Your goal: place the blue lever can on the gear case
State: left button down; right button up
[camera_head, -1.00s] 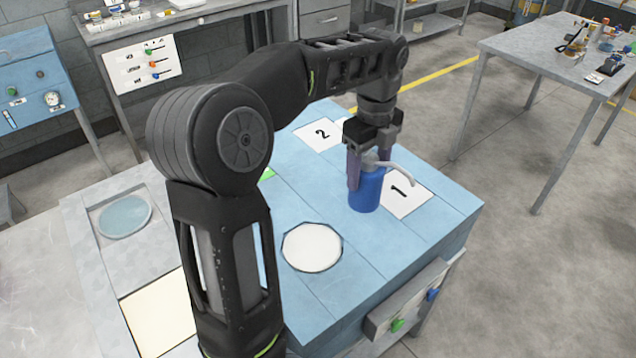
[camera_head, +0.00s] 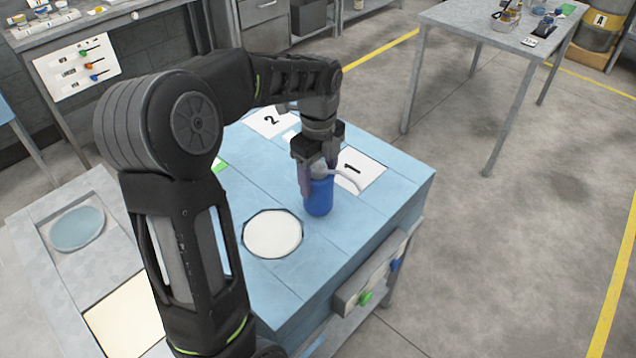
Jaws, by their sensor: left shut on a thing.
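The blue lever can (camera_head: 319,197) has a grey spout that points to the right. It is upright at the blue-topped bench (camera_head: 345,240), beside the card marked 1 (camera_head: 362,172). My left gripper (camera_head: 318,180) comes down from above and is shut on the can, with a finger at its left side. I cannot tell whether the can's base touches the bench top. I cannot make out a gear case for certain. My right gripper is not in view.
A white round disc (camera_head: 272,234) is set in the bench top, left of the can. A card marked 2 (camera_head: 271,122) lies farther back. A panel with a green knob (camera_head: 366,298) is on the bench front. Another table (camera_head: 480,30) stands back right, with open floor between.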

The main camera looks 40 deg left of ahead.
pick_arm(q)
jog(key=shift+f, duration=1.25)
jog(key=shift+f, duration=0.2)
jog(key=shift+c, duration=1.6)
grip_release()
jog(key=shift+r, duration=0.1)
notch_tip(320, 180, up, 12)
jog(key=shift+r, duration=0.15)
